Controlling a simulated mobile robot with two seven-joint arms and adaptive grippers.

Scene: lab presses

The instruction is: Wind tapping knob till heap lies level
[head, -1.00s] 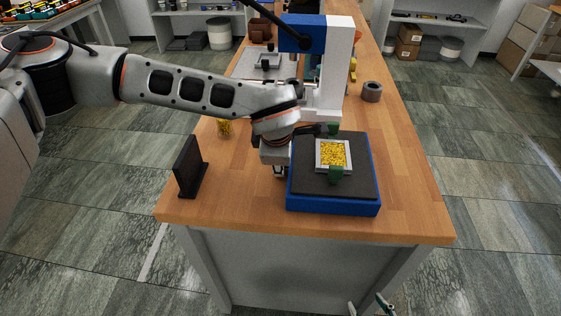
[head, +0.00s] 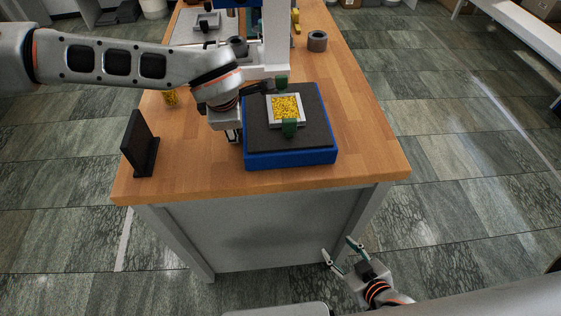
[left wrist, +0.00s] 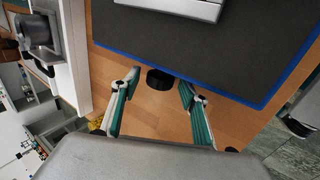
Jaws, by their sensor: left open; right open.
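The heap of yellow grains (head: 286,106) lies in a square pale tray (head: 271,123) on the dark top of a blue-sided platform (head: 290,159). Green clamps hold the tray's near and far sides. I cannot tell how level the heap is. A black round knob (left wrist: 160,78) sticks out at the platform's edge in the left wrist view; the head view hides it. My left gripper (head: 233,136) is beside the platform's left side, its open fingers (left wrist: 159,84) on either side of the knob, apparently not touching it. My right gripper (head: 340,250) is open and empty, low in front of the table.
A black upright plate (head: 139,143) stands on the wooden table (head: 195,178) to the left. A white column (head: 276,40) rises behind the platform. A grey ring (head: 317,41) stands at back right. A jar of yellow grains (head: 171,98) is partly behind my left arm.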

